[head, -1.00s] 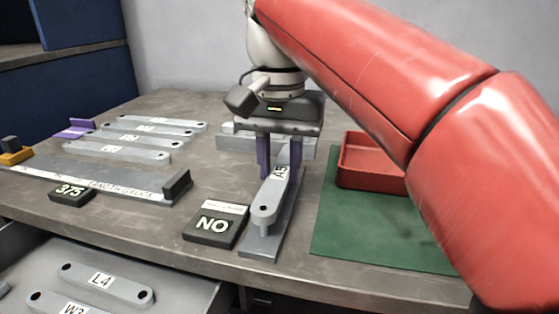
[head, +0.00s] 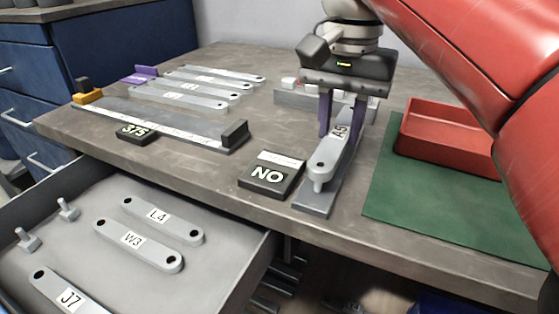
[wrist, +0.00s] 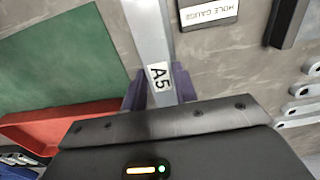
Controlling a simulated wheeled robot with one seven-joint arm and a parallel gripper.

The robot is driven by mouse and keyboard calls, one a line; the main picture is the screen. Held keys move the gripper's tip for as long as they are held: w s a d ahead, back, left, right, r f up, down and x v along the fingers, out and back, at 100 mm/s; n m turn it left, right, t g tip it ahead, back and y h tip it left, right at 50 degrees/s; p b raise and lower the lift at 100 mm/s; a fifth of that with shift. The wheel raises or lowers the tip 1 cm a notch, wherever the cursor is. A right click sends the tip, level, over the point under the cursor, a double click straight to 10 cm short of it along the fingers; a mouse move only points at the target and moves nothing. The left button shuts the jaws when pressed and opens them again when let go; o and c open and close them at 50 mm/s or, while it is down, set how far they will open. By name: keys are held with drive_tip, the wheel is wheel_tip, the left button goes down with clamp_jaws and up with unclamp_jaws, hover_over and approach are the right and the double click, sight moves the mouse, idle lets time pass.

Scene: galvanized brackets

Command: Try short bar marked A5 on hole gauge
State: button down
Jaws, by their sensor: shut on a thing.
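The bar lies lengthwise over the hole gauge (head: 313,203), a grey strip near the table's front edge. A short peg shows under the bar's near end, with the bar raised above the strip. I cannot tell whether the peg enters the hole. The bar's far end is hidden by the gripper.
A NO sign (head: 271,176) stands just left of the gauge. A green mat (head: 425,215) with a red tray (head: 440,145) lies right. The length gauge (head: 165,122) and several bars are left. An open drawer (head: 215,258) with bars L4, W3 and J7 is in front.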

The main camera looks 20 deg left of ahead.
idle(0.8)
drive_tip(key=c, duration=1)
unclamp_jaws()
